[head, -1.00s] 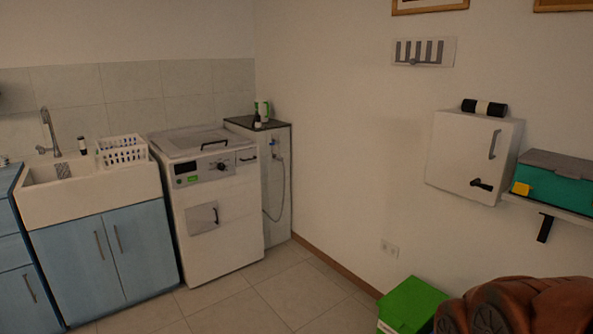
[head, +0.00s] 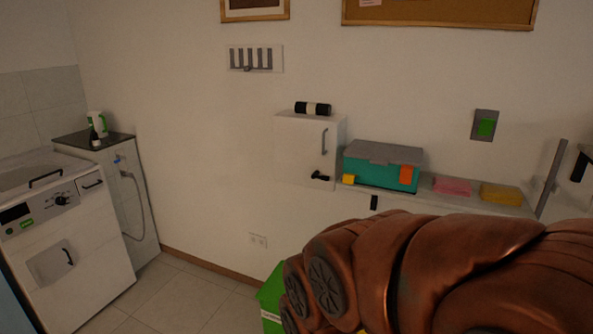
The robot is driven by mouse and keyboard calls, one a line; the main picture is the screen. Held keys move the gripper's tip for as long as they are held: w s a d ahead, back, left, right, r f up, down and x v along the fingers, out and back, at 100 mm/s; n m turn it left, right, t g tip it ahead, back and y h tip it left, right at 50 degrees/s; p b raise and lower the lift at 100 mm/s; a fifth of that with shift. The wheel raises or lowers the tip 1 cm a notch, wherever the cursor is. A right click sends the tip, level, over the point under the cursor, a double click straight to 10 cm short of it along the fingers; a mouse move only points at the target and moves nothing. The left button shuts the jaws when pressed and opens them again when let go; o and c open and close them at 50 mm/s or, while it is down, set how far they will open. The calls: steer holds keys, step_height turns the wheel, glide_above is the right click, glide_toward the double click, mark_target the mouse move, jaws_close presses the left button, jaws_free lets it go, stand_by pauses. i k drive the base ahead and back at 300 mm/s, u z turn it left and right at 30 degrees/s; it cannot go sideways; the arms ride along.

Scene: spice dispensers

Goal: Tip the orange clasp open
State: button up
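The orange clasp (head: 406,174) is on the front right of a teal box (head: 380,172) with a grey lid (head: 384,152). The clasp looks upright against the box front, and the lid looks closed. The box stands on a wall shelf right of the centre of the head view. A yellow piece (head: 348,179) is at the box's front left corner. My gripper is not in view.
A white cabinet (head: 300,150) with a black handle hangs left of the box. Pink (head: 452,186) and yellow (head: 501,194) cloths lie right of it on the shelf (head: 430,203). A large brown armchair-like shape fills the lower right. A green bin (head: 270,292) stands on the floor.

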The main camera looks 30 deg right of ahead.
mark_target(406, 170)
steer(key=u, duration=1.55)
steer(key=k, duration=0.45)
steer(key=z, duration=1)
